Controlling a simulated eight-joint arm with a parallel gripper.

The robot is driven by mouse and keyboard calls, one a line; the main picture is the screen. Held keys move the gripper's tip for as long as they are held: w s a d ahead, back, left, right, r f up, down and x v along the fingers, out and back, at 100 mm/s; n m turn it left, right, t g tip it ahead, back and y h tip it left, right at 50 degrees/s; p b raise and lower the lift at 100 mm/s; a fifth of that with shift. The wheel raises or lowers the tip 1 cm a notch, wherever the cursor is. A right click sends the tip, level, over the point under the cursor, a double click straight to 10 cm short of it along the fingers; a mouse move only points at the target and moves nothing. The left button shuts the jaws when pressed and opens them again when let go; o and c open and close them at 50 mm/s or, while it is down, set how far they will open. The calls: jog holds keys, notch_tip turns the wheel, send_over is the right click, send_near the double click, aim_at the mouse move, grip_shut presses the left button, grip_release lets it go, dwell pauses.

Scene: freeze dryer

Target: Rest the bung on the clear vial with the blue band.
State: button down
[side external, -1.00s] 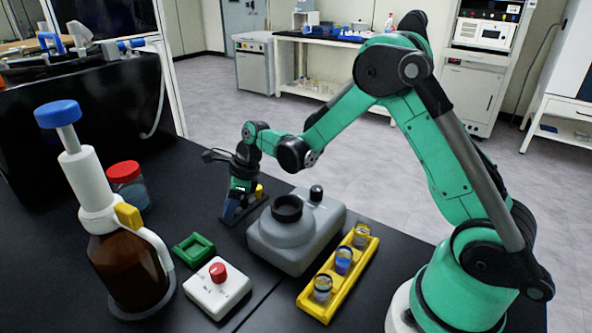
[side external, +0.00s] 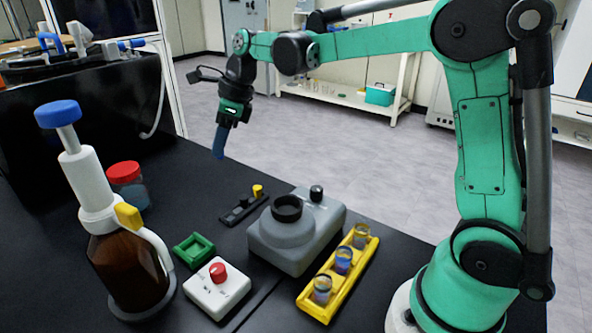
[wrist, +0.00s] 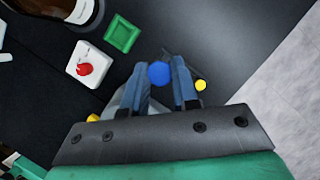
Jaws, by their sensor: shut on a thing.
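My gripper (side external: 219,145) is raised above the far bench, fingers pointing down. In the wrist view its blue fingers (wrist: 172,85) are shut on a blue bung (wrist: 159,74), which shows between the fingertips. The bung cannot be made out apart from the fingers in the side view. The middle vial (side external: 343,262) shows the strongest blue. The near vial (side external: 322,289) and the far vial (side external: 361,236) look clear with darker tops; their band colours are hard to tell.
A black holder (side external: 238,214) with a yellow bung (side external: 257,191) lies beyond the grey machine (side external: 290,245), which stands between my gripper and the rack. A green frame (side external: 194,250), a white box with red knob (side external: 217,288), a red-lidded jar (side external: 127,185) and a tall brown dispenser bottle (side external: 127,270) stand left.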

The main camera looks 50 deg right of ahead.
notch_tip(320, 180, up, 4)
jog(key=shift+r, duration=0.45)
jog(key=n+g+y, duration=0.1)
jog(key=n+g, duration=0.1)
jog(key=n, duration=0.4)
send_over(341, 249)
jog(key=d, duration=0.2)
notch_tip(341, 249, down, 6)
jog(key=f, duration=0.1)
jog(key=shift+s+a+f, duration=0.1)
jog(key=shift+a+f, duration=0.05)
jog(key=shift+f, duration=1.15)
jog(key=shift+s+a+f, duration=0.1)
jog(key=shift+f, duration=1.2)
jog(key=shift+f, duration=0.65)
